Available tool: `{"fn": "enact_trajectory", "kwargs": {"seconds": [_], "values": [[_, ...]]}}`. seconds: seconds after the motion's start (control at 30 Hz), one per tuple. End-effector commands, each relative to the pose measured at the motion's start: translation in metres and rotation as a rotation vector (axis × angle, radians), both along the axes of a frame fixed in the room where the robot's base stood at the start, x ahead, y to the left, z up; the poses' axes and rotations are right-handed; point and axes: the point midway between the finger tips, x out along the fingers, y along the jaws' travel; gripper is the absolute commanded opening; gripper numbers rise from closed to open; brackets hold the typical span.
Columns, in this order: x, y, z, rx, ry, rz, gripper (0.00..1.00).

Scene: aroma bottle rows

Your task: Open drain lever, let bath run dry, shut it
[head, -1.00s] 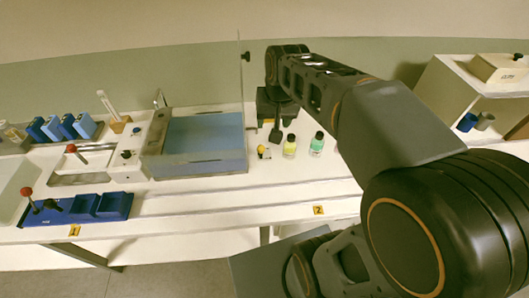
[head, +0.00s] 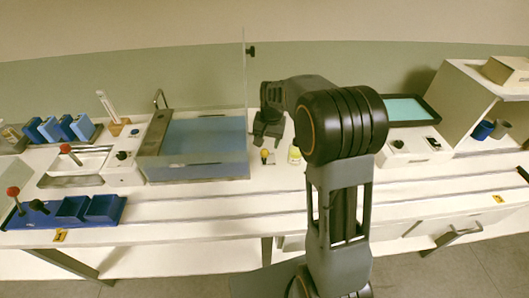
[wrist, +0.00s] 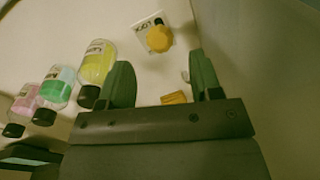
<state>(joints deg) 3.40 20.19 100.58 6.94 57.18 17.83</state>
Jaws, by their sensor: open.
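The bath (head: 205,168) is a clear-walled tank with blue liquid inside, left of my gripper (head: 268,132). A small metal lever (head: 160,98) stands at its back left corner. A yellow knob (head: 265,153) on a small white plate sits right of the bath; it also shows in the wrist view (wrist: 159,39), with a label I cannot read surely. I cannot tell which is the drain lever. My gripper is open and empty; in the wrist view its fingers (wrist: 162,82) point toward the yellow knob without touching it.
A yellow bottle (wrist: 97,62), a green bottle (wrist: 57,84) and a pink bottle (wrist: 25,102) stand beside my gripper. A tall clear panel (head: 246,80) rises near the bath. Red-knobbed levers (head: 65,149) (head: 13,191) stand at left. My arm hides part of the bench.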

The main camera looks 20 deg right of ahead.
Motion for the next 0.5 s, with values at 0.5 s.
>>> {"fn": "enact_trajectory", "kwargs": {"seconds": [0.5], "values": [[0.002, 0.006, -0.056, 0.000, 0.001, 0.001, 0.58]]}}
